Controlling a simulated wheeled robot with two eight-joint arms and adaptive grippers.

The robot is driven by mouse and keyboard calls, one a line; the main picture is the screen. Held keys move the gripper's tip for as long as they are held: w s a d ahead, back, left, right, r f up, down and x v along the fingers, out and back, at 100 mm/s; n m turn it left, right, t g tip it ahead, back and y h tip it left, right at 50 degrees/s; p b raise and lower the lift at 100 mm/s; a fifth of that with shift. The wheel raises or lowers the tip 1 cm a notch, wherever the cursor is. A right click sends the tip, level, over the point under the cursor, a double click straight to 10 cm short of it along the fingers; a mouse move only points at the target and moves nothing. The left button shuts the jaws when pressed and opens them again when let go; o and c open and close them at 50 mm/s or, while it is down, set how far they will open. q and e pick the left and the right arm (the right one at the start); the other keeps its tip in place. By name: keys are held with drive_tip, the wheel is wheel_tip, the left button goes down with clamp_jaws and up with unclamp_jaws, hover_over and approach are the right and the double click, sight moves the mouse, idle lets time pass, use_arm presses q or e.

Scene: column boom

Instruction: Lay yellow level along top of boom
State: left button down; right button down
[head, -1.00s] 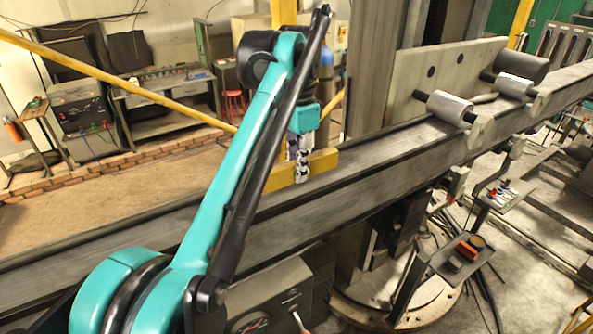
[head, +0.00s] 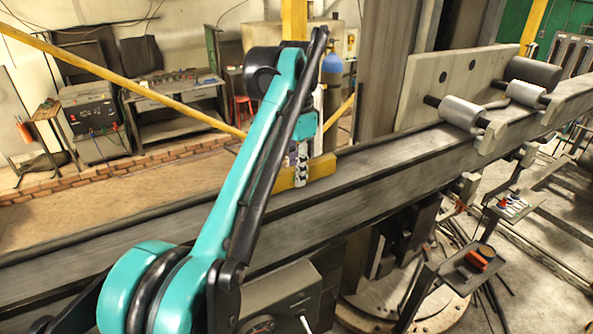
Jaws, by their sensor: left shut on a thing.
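The yellow level (head: 321,168) is a short yellow bar at the boom, in the middle of the head view. My left gripper (head: 300,178) is shut on it from above, and my teal arm hides part of it. The boom (head: 400,172) is a long grey steel beam running from lower left to upper right. The level lies roughly in line with the boom, at its top face. I cannot tell whether it touches the boom or hangs just above it. My right gripper is not in view.
Grey rollers (head: 462,112) and an upright plate (head: 440,85) stand on the boom at the right. A small tray with an orange item (head: 477,260) is below the boom. A yellow rail (head: 120,80) crosses behind at left. The boom top between level and rollers is clear.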

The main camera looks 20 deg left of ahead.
use_arm(q)
drive_tip(key=shift+f+b, duration=0.3)
drive_tip(key=shift+f, duration=0.15)
idle(0.4)
drive_tip(key=c, duration=1.3)
unclamp_jaws()
drive_tip(key=shift+c, duration=0.2)
drive_tip(key=shift+r, duration=0.1)
drive_tip(key=shift+r, duration=3.65)
drive_tip(key=shift+s, duration=0.1)
